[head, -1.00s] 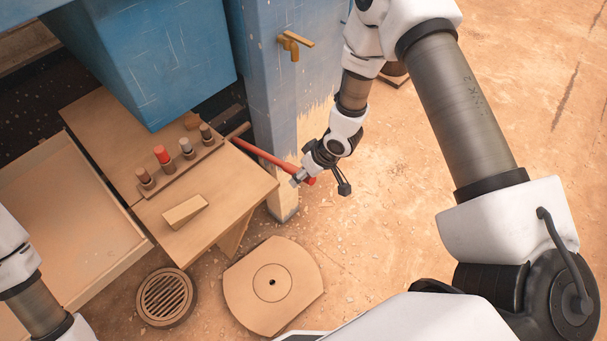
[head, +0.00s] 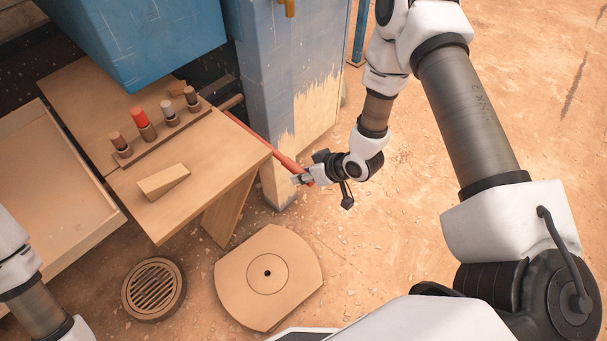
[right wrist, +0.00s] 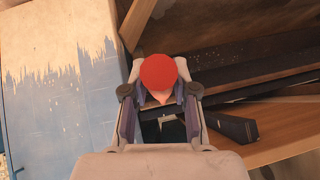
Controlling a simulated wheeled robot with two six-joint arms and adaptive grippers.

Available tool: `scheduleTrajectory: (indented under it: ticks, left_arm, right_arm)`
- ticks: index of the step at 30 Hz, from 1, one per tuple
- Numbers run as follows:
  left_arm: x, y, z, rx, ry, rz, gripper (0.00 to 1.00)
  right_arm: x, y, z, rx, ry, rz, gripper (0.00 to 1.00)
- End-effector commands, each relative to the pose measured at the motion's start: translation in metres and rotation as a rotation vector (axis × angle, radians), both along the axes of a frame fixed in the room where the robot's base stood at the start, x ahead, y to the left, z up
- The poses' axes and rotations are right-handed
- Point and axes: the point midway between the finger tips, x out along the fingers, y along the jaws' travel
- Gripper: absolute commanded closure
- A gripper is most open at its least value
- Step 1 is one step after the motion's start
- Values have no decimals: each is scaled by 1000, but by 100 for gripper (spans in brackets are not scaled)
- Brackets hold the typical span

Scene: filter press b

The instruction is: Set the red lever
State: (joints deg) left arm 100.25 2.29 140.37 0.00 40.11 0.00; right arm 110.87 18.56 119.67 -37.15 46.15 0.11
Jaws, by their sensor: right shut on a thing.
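The red lever (head: 258,138) is a long red bar. It runs from behind the wooden table, past the foot of the blue post, to my right gripper. My right gripper (head: 304,180) is shut on the lever's near end. In the right wrist view the lever's round red end (right wrist: 159,71) sits between the two fingers of the right gripper (right wrist: 160,100). The lever's far end is hidden behind the table. Of my left arm only a part shows at the left edge of the head view; its gripper is out of view.
The blue post (head: 270,75) stands beside the lever. The wooden table (head: 215,150) holds a rack of several pegs (head: 160,138) and a wedge (head: 163,181). A round grate (head: 154,289) and a wooden disc (head: 268,278) lie on the floor. Floor at right is clear.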

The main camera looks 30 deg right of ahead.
Motion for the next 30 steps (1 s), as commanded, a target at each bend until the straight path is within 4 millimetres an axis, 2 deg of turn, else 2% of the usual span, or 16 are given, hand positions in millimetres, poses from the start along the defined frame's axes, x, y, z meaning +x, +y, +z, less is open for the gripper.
scheduleTrajectory:
  ticks: [1, 6, 9, 14, 26, 27, 28, 30]
  left_arm:
    - [0, 0, -24, 0, 0, 0, 34]
    - [0, 0, -53, 0, 0, 0, 34]
    - [0, 0, -64, 0, 0, 0, 34]
    - [0, 0, -71, 0, 0, 0, 34]
    - [0, 0, -71, 0, 0, 0, 34]
    - [0, 0, -71, 0, -1, 0, 34]
    - [0, 0, -71, 0, 0, 0, 34]
    - [0, 0, -71, 0, 0, 0, 34]
  right_arm:
    - [-3, 0, -27, 9, -17, 0, 100]
    - [2, 2, -54, 40, -107, 1, 100]
    - [4, 3, -64, 52, -143, 1, 100]
    - [7, 4, -70, 64, -176, 2, 100]
    - [7, 4, -71, 65, -177, 2, 100]
    - [7, 4, -71, 65, -177, 2, 58]
    - [7, 4, -71, 66, -178, 2, 48]
    - [7, 4, -71, 66, -181, 2, 46]
